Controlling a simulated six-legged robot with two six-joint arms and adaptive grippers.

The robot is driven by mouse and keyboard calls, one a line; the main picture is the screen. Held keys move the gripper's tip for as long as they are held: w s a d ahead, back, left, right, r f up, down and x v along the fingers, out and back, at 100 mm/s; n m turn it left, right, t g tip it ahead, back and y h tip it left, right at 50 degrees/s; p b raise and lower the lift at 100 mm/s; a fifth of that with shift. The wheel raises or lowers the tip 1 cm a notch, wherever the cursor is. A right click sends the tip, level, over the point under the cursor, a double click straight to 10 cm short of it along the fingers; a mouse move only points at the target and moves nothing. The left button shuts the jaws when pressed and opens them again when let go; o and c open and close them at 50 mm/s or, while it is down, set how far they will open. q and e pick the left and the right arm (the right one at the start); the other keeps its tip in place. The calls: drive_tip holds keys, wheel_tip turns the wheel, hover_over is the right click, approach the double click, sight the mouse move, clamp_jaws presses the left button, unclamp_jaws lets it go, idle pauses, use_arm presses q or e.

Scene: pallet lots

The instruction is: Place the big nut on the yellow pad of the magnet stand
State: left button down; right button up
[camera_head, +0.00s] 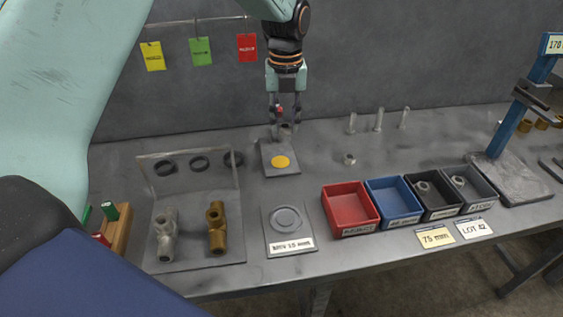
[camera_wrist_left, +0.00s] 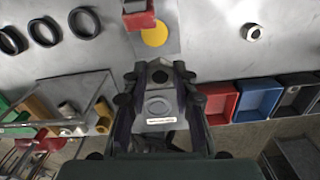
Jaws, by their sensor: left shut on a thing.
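My left gripper (camera_head: 279,123) hangs over the back of the magnet stand (camera_head: 267,167), fingers pointing down. It is shut on a small grey piece, which I take for the big nut (camera_head: 286,129); the fingers hide most of it. In the left wrist view the yellow pad (camera_wrist_left: 154,35) lies beyond the fingertips (camera_wrist_left: 160,70), beside a red block. My right gripper is not in view.
Another nut (camera_head: 349,159) lies loose to the right. Red (camera_head: 345,222), blue, black and grey bins stand at the front right; the last two hold nuts. A plate with a round disc (camera_head: 287,218) is in front. An angled fixture (camera_head: 242,205) stands left. Upright bolts (camera_head: 378,120) stand behind.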

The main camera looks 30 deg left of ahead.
sight(281, 162)
use_arm(q)
drive_tip(key=shift+w+a+m, duration=0.25)
drive_tip(key=shift+m, duration=0.15)
drive_tip(key=shift+w+a+m, duration=0.1)
drive_tip(key=shift+a+m, duration=0.2)
drive_tip(key=f, duration=0.3)
drive_tip(key=f+b, duration=0.1)
drive_tip(key=f, duration=0.5)
drive_tip(key=shift+a+f+b, duration=0.25)
drive_tip(key=shift+a+b, duration=0.1)
drive_tip(key=shift+b, duration=0.05)
drive_tip(key=shift+f, duration=0.3)
drive_tip(key=shift+d, duration=0.2)
drive_tip(key=shift+a+f, duration=0.1)
drive_tip(key=shift+f, duration=0.05)
drive_tip(key=c, duration=1.3)
unclamp_jaws()
drive_tip(key=shift+o, duration=1.2)
